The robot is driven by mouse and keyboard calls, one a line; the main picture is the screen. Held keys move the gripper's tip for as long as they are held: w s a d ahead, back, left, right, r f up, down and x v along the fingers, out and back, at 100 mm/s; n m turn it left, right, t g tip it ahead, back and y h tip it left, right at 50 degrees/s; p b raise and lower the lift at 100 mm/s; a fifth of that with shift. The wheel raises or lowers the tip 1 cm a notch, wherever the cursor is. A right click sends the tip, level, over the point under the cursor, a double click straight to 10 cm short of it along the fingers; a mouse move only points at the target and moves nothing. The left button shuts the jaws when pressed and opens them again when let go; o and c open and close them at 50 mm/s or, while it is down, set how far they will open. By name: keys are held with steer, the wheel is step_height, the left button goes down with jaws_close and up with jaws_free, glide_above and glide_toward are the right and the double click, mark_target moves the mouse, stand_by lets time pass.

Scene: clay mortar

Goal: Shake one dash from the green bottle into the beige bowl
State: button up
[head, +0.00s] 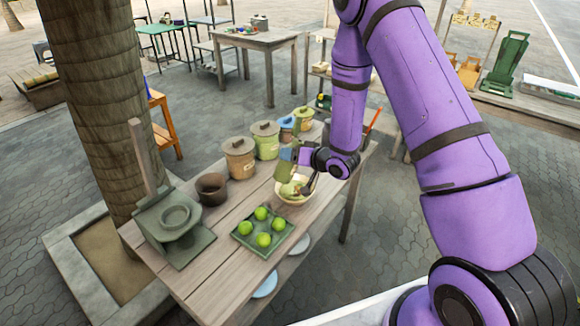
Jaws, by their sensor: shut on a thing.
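The beige bowl (309,194) stands on the wooden table, with something greenish showing at its mouth. My gripper (304,168) is directly above the bowl, small and partly hidden by my own wrist. It is shut on the green bottle (284,169), which is held over the left part of the bowl. The bottle seems tilted; its mouth is too small to make out. Whether anything has come out of it cannot be told.
A green tray (240,239) with several limes lies in front of the bowl on the table (200,275). Lidded jars (239,160) line the back edge. A brown pot (212,189) and a grey-green press-like stand (174,228) are at left. A tree trunk (105,100) rises behind.

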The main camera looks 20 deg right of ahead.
mark_target(296, 143)
steer(key=r+n, duration=0.1)
steer(key=r+n+h, duration=0.1)
steer(key=r, duration=0.1)
steer(key=r+h, duration=0.1)
steer(key=shift+w+d+r+n, duration=0.15)
steer(key=shift+d+r+n, duration=0.15)
steer(key=shift+n, duration=0.1)
steer(key=shift+d+r+n+t+h, duration=0.2)
steer(key=shift+r+n+t+h, duration=0.3)
steer(key=shift+r+n, duration=0.45)
